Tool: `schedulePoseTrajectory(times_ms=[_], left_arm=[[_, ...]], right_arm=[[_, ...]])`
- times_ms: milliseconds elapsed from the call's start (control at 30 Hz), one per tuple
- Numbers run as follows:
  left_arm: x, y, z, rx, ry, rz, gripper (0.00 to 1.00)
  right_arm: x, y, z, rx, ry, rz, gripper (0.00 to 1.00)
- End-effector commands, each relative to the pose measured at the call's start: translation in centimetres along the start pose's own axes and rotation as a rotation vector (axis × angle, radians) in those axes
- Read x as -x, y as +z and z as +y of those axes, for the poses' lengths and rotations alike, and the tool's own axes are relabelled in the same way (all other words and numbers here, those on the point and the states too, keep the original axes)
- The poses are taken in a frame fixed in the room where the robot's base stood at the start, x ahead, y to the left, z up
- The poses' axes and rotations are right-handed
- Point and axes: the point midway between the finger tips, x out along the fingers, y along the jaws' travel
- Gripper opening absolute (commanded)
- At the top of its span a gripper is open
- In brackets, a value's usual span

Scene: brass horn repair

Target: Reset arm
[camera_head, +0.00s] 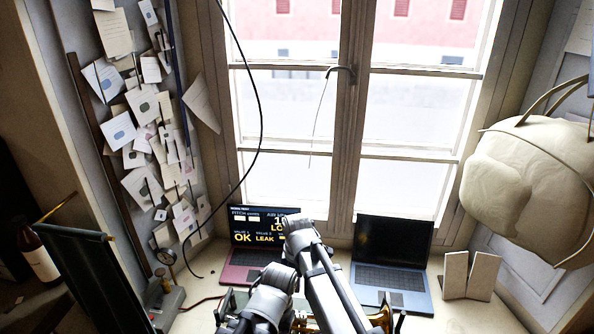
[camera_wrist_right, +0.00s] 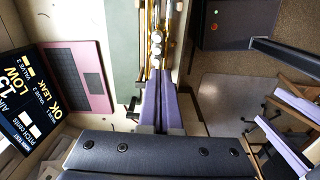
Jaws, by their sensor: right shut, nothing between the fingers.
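My right gripper (camera_wrist_right: 160,80) shows in the right wrist view, its two purple fingers shut together with nothing between them. Its tips point at brass tubing with silver valve parts (camera_wrist_right: 156,38), close ahead in the picture; whether they touch it I cannot tell. In the head view my grey right arm rises from the bottom middle and bends in front of the window. It covers most of the horn, and a piece of brass (camera_head: 382,318) shows at its right. My left gripper is not identifiable in either view.
A red laptop (camera_head: 240,275), its screen reading OK and LEAK, and a blue laptop (camera_head: 392,275) stand by the window. A tan padded bundle (camera_head: 520,190) hangs at right above white cards (camera_head: 470,275). A black cable (camera_head: 258,130) hangs at left. A bottle (camera_head: 35,255) stands far left.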

Motion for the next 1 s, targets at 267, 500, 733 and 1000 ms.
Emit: schedulePoseTrajectory(times_ms=[267,500,733,1000], left_arm=[[0.0,0.0,0.0,0.0,0.0,0.0,0.5],[0.0,0.0,0.0,0.0,0.0,0.0,0.5],[0.0,0.0,0.0,0.0,0.0,0.0,0.5],[-5.0,-0.3,0.5,-0.002,-0.001,0.001,0.5]], right_arm=[[0.0,8.9,-3.4,-0.572,0.021,0.015,0.0],[0.1,14.9,-6.2,-1.066,0.036,0.035,0.0],[0.1,18.7,-8.7,-1.415,0.045,0.054,0.0],[-5.0,15.6,-10.1,-1.338,0.04,0.013,0.0]])
